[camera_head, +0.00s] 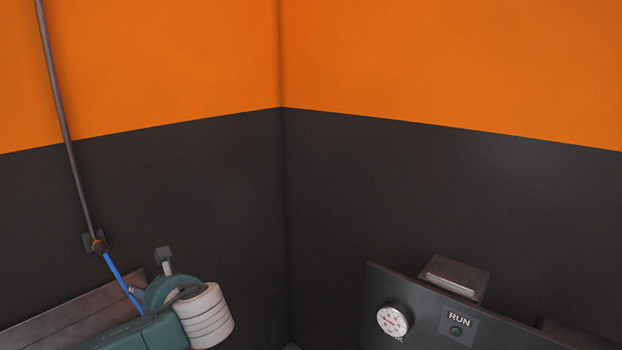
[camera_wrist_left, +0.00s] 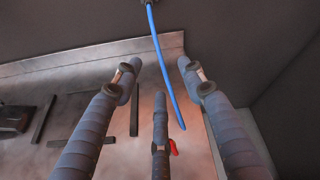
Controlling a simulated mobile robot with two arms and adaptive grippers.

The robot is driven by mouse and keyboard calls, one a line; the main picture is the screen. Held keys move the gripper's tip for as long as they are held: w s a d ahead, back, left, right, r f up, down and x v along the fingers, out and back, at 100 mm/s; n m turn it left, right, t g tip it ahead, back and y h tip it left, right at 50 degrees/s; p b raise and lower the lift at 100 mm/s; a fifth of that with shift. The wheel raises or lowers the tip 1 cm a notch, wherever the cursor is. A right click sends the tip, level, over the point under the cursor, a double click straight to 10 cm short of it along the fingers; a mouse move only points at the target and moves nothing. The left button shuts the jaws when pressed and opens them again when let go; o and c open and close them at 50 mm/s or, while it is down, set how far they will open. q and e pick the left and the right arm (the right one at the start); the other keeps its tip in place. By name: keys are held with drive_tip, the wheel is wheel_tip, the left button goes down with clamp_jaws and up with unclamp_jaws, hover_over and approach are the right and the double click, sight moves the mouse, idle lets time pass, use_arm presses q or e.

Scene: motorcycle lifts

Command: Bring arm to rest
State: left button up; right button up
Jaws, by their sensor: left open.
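My left gripper (camera_head: 152,276) shows only in part at the lower left of the head view, beyond my teal and white arm. In the left wrist view its fingers (camera_wrist_left: 160,82) are spread open with nothing held between them. A blue hose (camera_wrist_left: 163,60) hangs behind the fingers there and ends near the right one. A small red part (camera_wrist_left: 173,147) shows beside the lower middle finger; I cannot tell what it belongs to. My right gripper is in neither view.
A metal panel with dark slots (camera_wrist_left: 70,115) lies beyond the fingers. A pipe (camera_head: 66,140) runs down the left wall to the blue hose (camera_head: 122,283). A control panel with a dial (camera_head: 393,319) and a RUN label (camera_head: 459,320) stands at lower right. The corner between is bare wall.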

use_arm(q)
drive_tip(key=s+d+f+n+g+h, duration=0.1)
drive_tip(key=s+d+f+n+h, duration=0.25)
drive_tip(key=s+d+f, duration=0.4)
drive_tip(key=s+d+f+n+g+h, duration=0.15)
drive_tip(key=s+d+f+h, duration=0.3)
drive_tip(key=d+f, duration=0.55)
drive_tip(key=s+f+n+g+h, duration=0.1)
drive_tip(key=s+f+n+h, duration=0.1)
drive_tip(key=s+f+n, duration=0.65)
drive_tip(key=s+a+f+n+g, duration=0.1)
drive_tip(key=s+a+n, duration=0.15)
drive_tip(key=s, duration=0.35)
drive_tip(key=s+a+f+n+g, duration=0.1)
drive_tip(key=s+a+n, duration=0.15)
drive_tip(key=s, duration=0.45)
wheel_tip(320, 180, down, 27)
drive_tip(key=s+g+b, duration=0.1)
drive_tip(key=s+b, duration=0.1)
drive_tip(key=s+a+f+g+b, duration=0.1)
drive_tip(key=s+a+f, duration=0.2)
drive_tip(key=s+f, duration=1.5)
drive_tip(key=shift+a+f+n+b, duration=0.15)
drive_tip(key=shift+f+n+b, duration=0.25)
drive_tip(key=shift+f, duration=0.2)
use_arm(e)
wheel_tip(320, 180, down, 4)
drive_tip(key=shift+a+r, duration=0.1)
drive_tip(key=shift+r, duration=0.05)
